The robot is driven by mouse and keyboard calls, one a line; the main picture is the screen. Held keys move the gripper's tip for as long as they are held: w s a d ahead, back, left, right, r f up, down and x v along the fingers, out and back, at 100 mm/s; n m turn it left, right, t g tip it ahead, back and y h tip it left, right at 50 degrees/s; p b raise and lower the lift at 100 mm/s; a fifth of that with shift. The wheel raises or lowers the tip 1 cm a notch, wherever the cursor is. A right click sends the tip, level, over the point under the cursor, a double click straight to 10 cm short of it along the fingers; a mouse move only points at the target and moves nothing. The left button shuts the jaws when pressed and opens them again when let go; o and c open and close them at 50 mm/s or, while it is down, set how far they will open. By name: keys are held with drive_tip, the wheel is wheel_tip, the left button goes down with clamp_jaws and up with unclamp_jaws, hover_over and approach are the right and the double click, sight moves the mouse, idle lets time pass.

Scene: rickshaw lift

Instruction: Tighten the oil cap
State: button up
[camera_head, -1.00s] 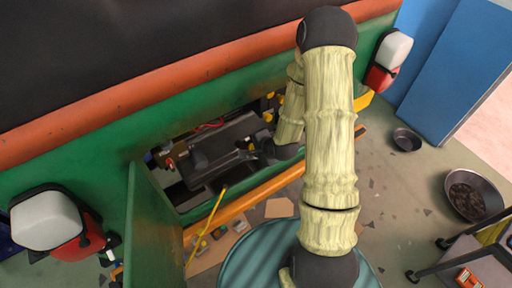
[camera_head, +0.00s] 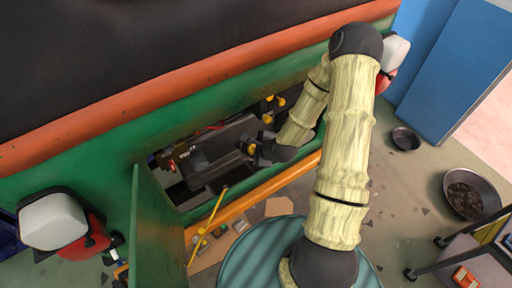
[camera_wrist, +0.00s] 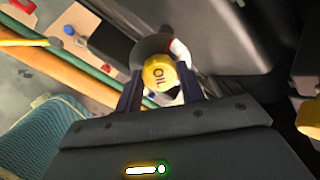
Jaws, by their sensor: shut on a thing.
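The yellow oil cap (camera_wrist: 159,70), marked "OIL", sits between the two dark fingers of my gripper (camera_wrist: 160,88) in the wrist view. The fingers are shut on its sides. Below the cap is a dark rounded part, and the cap's seat is hidden from view. In the head view my gripper (camera_head: 260,152) is inside the open engine bay (camera_head: 205,155), where a small yellow spot of the cap (camera_head: 251,149) shows at its tip. I cannot tell how tight the cap is.
A green hatch door (camera_head: 158,230) hangs open at the left of the bay, with a yellow rod (camera_head: 207,225) beside it. Other yellow caps (camera_head: 268,119) stand behind my gripper. An orange rail (camera_head: 265,190) runs along the bay's front edge.

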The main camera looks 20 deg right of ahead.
drive_tip(key=shift+f+m, duration=0.1)
drive_tip(key=shift+m, duration=0.2)
drive_tip(key=shift+s+m, duration=0.1)
drive_tip(key=shift+m, duration=0.8)
drive_tip(key=o, duration=1)
drive_tip(key=shift+w, duration=0.2)
drive_tip(key=shift+s, duration=0.1)
drive_tip(key=shift+c, duration=0.7)
